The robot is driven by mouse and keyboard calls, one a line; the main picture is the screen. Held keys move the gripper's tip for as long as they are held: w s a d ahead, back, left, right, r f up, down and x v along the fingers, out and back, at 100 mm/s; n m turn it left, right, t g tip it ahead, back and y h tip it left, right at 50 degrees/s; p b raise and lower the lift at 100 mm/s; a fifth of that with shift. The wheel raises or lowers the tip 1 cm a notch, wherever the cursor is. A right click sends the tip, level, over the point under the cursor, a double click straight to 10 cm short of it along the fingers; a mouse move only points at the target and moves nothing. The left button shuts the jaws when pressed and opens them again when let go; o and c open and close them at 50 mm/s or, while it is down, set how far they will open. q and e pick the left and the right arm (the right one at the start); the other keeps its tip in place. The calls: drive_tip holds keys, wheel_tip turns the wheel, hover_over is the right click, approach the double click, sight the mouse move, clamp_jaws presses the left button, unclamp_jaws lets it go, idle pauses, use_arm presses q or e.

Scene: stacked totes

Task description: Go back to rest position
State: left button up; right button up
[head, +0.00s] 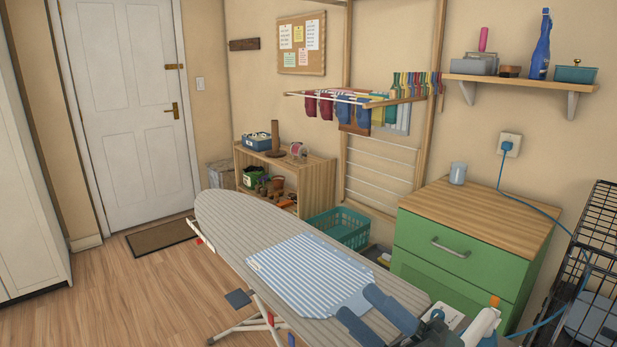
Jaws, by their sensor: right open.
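My right gripper (359,303) comes in from the bottom right. Its two blue-grey fingers are apart, with nothing seen between them. The fingertips are at or over the lower right end of a blue-and-white striped cloth (305,270). Whether they touch it I cannot tell. The cloth lies flat on a grey ironing board (222,216). My left gripper is not in view.
A green drawer cabinet (450,248) with a grey mug (457,173) stands right of the board, beside a black wire cage (590,245). A teal basket (340,228) and a low wooden shelf (318,185) stand behind. Floor (130,290) at left is clear.

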drive_tip(key=d+f+m+t+h+p, duration=0.1)
drive_tip(key=d+f+m+t+h, duration=0.15)
drive_tip(key=f+m+h, duration=0.6)
drive_tip(key=d+f+m+t+h, duration=0.1)
drive_tip(key=d+f+m+h, duration=0.2)
drive_tip(key=f+m+h, duration=0.55)
drive_tip(key=s+d+f+m+g, duration=0.1)
drive_tip(key=s+f+m+g, duration=0.5)
drive_tip(key=s+f+m, duration=0.4)
wheel_tip(320, 180, down, 4)
drive_tip(key=shift+f+p, duration=0.2)
drive_tip(key=shift+p, duration=0.15)
drive_tip(key=shift+d+r+t, duration=0.15)
drive_tip(key=shift+t, duration=0.1)
